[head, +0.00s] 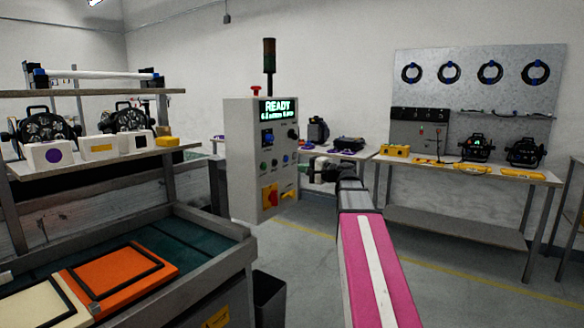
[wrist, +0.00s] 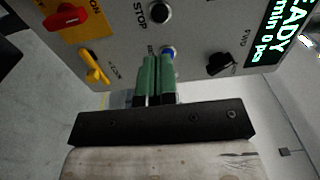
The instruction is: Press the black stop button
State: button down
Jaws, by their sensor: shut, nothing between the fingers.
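The black stop button (wrist: 159,14) is a round black button in a silver ring on the grey panel, beside the word STOP at the top of the wrist view. My gripper (wrist: 157,60) has its green fingers shut together and empty. Its tips appear below the stop button, close beside a blue button (wrist: 168,52); I cannot tell if they touch the panel. In the head view the panel is the front of a grey control box (head: 242,150), and my gripper (head: 311,172) is at its right side. The stop button is too small there to tell clearly.
Around the button are a red rotary switch (wrist: 66,17), a yellow lever (wrist: 94,66), a black knob (wrist: 222,63) and a lit READY display (wrist: 285,35). A bench (head: 215,262) stands left of the box; a table (head: 470,172) stands behind. Open floor lies right.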

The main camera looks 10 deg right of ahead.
jog(key=shift+v, duration=1.4)
jog(key=s+a+f+n+g+h, duration=0.1)
jog(key=s+a+f+g+h, duration=0.15)
jog(key=f, duration=0.65)
jog(key=s+a+f+n+g+h, duration=0.1)
jog(key=s+a+f+g, duration=0.15)
jog(key=f, duration=0.55)
jog(key=s+a+f+n+g+h, duration=0.1)
jog(key=a+f+n+g+h, duration=0.15)
jog(key=f, duration=0.65)
jog(key=s+f+n+g+h, duration=0.2)
jog(key=s+f+h, duration=0.1)
jog(key=s+f, duration=0.5)
jog(key=s+f+n+g+h, duration=0.2)
jog(key=s+f, duration=0.6)
jog(key=f, duration=0.4)
jog(key=shift+a+f+g+h, duration=0.25)
jog(key=shift+a+g+h, duration=0.15)
jog(key=shift+g+h, duration=0.4)
jog(key=shift+w+n, duration=0.1)
jog(key=shift+n, duration=0.15)
